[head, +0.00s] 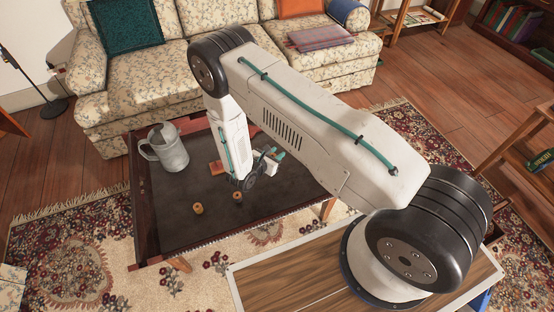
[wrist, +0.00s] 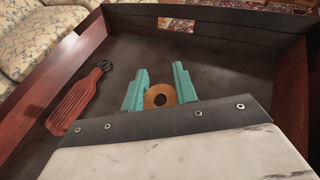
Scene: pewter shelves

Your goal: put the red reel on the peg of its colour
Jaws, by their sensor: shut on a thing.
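My gripper (head: 271,154) is low over the dark tabletop, with its teal fingers pointing away from me. In the wrist view, my gripper (wrist: 159,90) is shut on a reel (wrist: 148,101) with a tan face and a round hole in its middle. The reel's hole faces the wrist camera. Its side colour is mostly hidden by the fingers, so I cannot confirm red. In the head view the held reel cannot be made out. Two small tan-yellow reels, one left (head: 197,208) and one right (head: 238,197), are on the near part of the table. I cannot make out any peg.
The low table (head: 170,225) has a raised reddish-brown rim. A grey metal pitcher (head: 170,149) stands at its left. A flat red slotted paddle (wrist: 74,105) with a black ringed end lies left of my gripper. The floral sofa (head: 150,75) is behind. Bare tabletop lies beyond the fingers.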

